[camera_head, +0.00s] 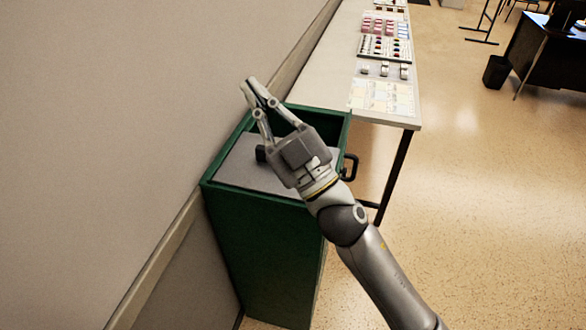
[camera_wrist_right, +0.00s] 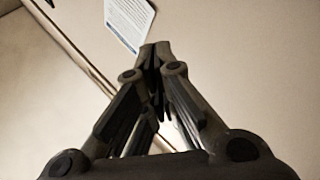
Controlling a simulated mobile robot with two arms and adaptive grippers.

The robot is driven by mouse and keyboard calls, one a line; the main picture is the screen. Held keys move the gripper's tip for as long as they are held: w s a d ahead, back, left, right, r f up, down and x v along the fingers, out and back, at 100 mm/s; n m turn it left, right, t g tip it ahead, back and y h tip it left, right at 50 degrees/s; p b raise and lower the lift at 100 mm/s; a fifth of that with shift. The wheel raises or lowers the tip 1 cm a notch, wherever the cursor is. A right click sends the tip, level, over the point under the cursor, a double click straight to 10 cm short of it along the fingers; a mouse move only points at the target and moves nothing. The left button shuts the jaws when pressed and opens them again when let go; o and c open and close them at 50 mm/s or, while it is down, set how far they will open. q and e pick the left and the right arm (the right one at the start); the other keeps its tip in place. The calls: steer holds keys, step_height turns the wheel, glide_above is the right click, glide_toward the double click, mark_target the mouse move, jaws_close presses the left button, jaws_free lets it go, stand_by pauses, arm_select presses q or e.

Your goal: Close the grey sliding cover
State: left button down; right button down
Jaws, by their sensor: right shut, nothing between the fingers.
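The grey sliding cover (camera_head: 240,165) lies in the top of a green cabinet (camera_head: 262,245). It covers the near part of the opening, and a dark gap shows at the far end. A black knob (camera_head: 260,153) stands on the cover, partly hidden by my right gripper. My right gripper (camera_head: 250,84) is shut and empty. It reaches over the cabinet with its fingertips near the wall, beyond the knob. In the right wrist view the fingertips (camera_wrist_right: 155,50) meet, and the cover is not visible there. My left gripper is not in view.
A wall (camera_head: 110,110) with a rail runs close along the cabinet's left side. A black handle (camera_head: 350,167) sticks out on its right. A long table (camera_head: 410,117) with control panels stands behind. Open floor (camera_head: 480,220) lies to the right.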

steer(key=s+a+r+n+g+y, duration=0.2)
steer(key=s+a+n+g+y, duration=0.45)
steer(key=n+g, duration=0.5)
steer(key=s+a+f+n+g+h, duration=0.4)
steer(key=a+f+n+g+h, duration=0.55)
steer(key=f+g, duration=0.2)
steer(key=w+d+f+t+h, duration=0.4)
steer(key=w+d+f+h, duration=0.2)
steer(key=d+f+h, duration=0.15)
steer(key=w+d+r+m+t+h, duration=0.1)
steer(key=w+d+m+t+h, duration=0.25)
steer(key=w+d+h, duration=0.65)
steer(key=d+f+y+p, duration=0.1)
steer(key=f, duration=0.2)
steer(key=d+f+p, duration=0.1)
steer(key=f, duration=0.1)
steer(key=d+f+y+p, duration=0.1)
steer(key=f+p, duration=0.1)
steer(key=f, duration=0.1)
steer(key=shift+w+f+g+y, duration=0.1)
steer(key=shift+f+g+y, duration=0.25)
steer(key=shift+w+d+p, duration=0.25)
steer(key=shift+w+p, duration=0.4)
steer(key=shift+w, duration=0.35)
steer(key=shift+w+d+f+p, duration=0.1)
steer(key=shift+w+d+p, duration=0.1)
steer(key=shift+w, duration=0.3)
steer(key=shift+w+d+f+p, duration=0.1)
steer(key=shift+w+p, duration=0.05)
steer(key=shift+w, duration=0.3)
